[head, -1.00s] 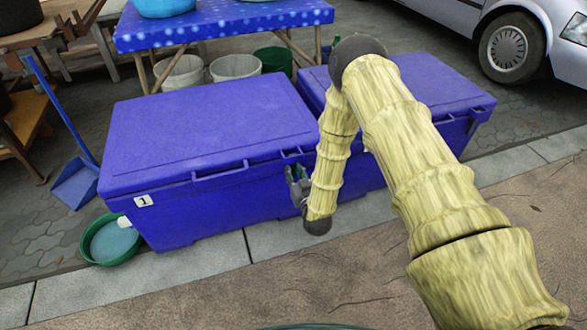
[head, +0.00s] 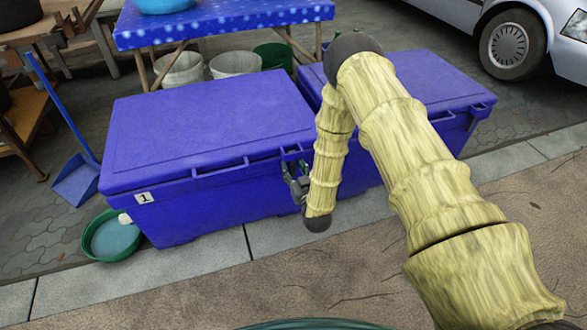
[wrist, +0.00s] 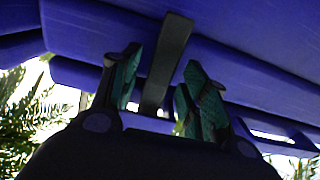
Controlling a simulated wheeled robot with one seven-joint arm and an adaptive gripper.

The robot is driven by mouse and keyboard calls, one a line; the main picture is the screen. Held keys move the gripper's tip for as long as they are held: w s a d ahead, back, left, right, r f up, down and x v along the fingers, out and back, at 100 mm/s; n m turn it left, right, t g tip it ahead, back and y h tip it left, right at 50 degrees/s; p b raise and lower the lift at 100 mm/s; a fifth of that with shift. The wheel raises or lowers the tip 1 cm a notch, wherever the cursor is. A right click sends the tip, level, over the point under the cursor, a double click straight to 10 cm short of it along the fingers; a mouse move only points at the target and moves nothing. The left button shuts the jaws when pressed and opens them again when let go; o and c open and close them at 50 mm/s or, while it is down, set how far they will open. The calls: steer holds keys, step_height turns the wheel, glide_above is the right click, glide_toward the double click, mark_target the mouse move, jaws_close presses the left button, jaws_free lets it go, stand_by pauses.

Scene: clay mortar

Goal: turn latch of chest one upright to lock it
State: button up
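Chest one (head: 210,125) is a blue lidded box with a white "1" label on its front left. Its lid looks closed. My gripper (head: 294,176) is at the right part of the chest's front, just under the lid edge. In the wrist view, a dark grey strip-like latch (wrist: 166,62) runs down from the blue chest between my two fingers. My gripper's fingers (wrist: 160,92) are apart, one on each side of the latch, with gaps visible. The latch is too small and covered to make out in the head view.
A second blue chest (head: 435,80) stands to the right, partly behind my arm. A green basin (head: 112,238) sits at the left corner of chest one. A blue-clothed table (head: 225,22) with buckets (head: 235,66) beneath stands behind. The pavement in front (head: 200,290) is clear.

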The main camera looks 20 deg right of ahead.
steer(key=shift+s, duration=0.1)
steer(key=s, duration=1.1)
steer(key=shift+s+d, duration=0.2)
steer(key=shift+s, duration=0.2)
steer(key=shift+f, duration=0.1)
steer(key=s+f+g, duration=0.7)
steer(key=s, duration=0.5)
steer(key=s+f+g, duration=0.6)
steer(key=s+f, duration=0.1)
steer(key=s, duration=0.5)
steer(key=s+r+m+g, duration=0.15)
steer(key=s+g, duration=0.35)
steer(key=s, duration=0.8)
step_height(320, 180, up, 29)
steer(key=p, duration=2.9)
steer(key=shift+w+a+h, duration=0.15)
steer(key=shift+w+h, duration=0.1)
steer(key=shift+h, duration=0.05)
steer(key=shift+n, duration=0.25)
